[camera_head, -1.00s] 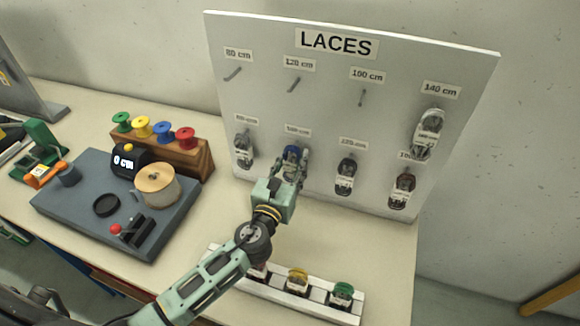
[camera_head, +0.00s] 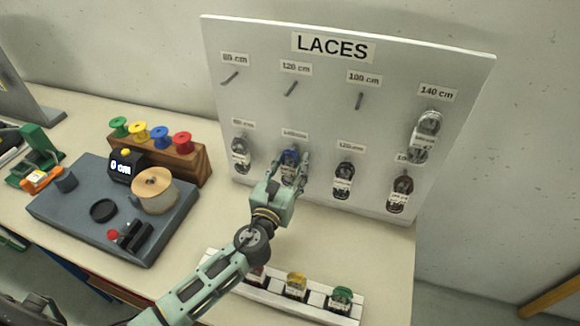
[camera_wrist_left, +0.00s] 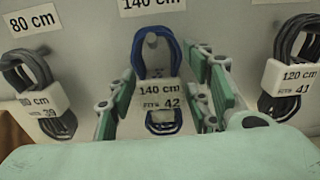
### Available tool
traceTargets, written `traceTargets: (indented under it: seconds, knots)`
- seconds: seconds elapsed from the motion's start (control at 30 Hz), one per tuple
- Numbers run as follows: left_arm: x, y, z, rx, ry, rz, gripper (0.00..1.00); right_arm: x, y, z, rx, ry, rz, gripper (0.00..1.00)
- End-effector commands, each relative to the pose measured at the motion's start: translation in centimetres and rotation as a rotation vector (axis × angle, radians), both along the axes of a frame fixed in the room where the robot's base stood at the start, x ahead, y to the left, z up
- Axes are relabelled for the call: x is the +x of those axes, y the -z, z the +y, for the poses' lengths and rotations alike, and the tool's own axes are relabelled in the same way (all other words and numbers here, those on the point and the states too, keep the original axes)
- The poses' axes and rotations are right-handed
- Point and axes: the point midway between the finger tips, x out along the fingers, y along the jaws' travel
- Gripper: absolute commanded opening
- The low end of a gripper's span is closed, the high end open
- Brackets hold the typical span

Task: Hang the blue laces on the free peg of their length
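The blue laces (camera_head: 290,157) are at the lower-row peg labelled 140 cm, second from the left on the white LACES board (camera_head: 395,75). In the left wrist view the blue laces (camera_wrist_left: 139,55) loop around a peg tip, with a white tag reading 140 cm, fits 42. My left gripper (camera_head: 288,167) is at the laces. In the wrist view its fingers (camera_wrist_left: 163,88) stand apart on either side of the tag, with gaps visible. My right gripper is not in view.
Dark laces (camera_head: 241,155) hang to the left, and others (camera_head: 344,180) and (camera_head: 400,193) to the right. Grey laces (camera_head: 424,135) hang upper right. Three upper pegs are bare. A white tray (camera_head: 262,291) with laces lies in front. A dark cutting station (camera_head: 75,205) stands left.

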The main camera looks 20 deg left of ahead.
Motion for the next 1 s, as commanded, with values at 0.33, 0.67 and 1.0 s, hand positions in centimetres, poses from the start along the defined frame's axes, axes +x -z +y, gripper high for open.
traceTargets:
  seconds: [0.33, 0.67, 1.0]
  knots:
    - [0.0, 0.0, 0.0, 0.0, 0.0, 0.001, 0.57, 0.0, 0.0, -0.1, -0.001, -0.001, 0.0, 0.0]
    - [-3.9, 0.2, 0.1, 0.0, 0.001, 0.004, 0.57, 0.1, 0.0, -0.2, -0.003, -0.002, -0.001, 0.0]
    - [-7.5, 0.0, 0.3, 0.0, 0.0, 0.001, 0.57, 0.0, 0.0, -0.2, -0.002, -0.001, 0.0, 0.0]
